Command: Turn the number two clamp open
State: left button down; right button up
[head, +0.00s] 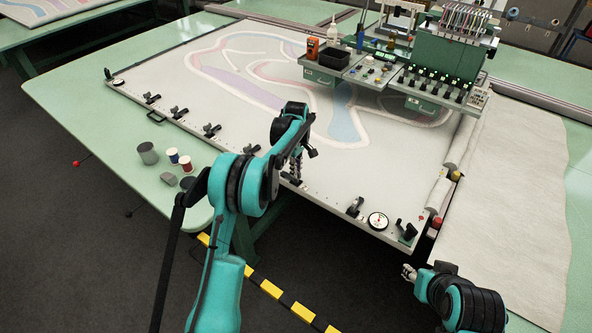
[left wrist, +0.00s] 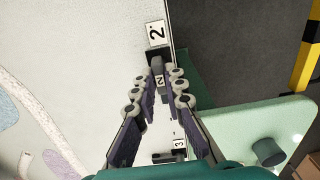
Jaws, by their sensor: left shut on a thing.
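My left gripper (left wrist: 158,74) is shut on this clamp, with one finger on each side. In the head view my left gripper (head: 293,178) reaches down to the frame's front edge and mostly hides the clamp. I cannot tell how far the lever is turned. My right gripper (head: 408,272) hangs at the lower right, apart from the frame; its jaws are too small to read.
The number three clamp (left wrist: 178,155) stands along the same edge. Other clamps (head: 211,130) and a round dial (head: 377,221) line the front. A tufting machine (head: 445,60) stands over the fabric at the back. Thread spools (head: 186,163) and a grey cup (head: 148,153) are at left.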

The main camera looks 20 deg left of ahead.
pick_arm(q)
jog(key=c, duration=1.6)
grip_release()
notch_tip(320, 180, up, 12)
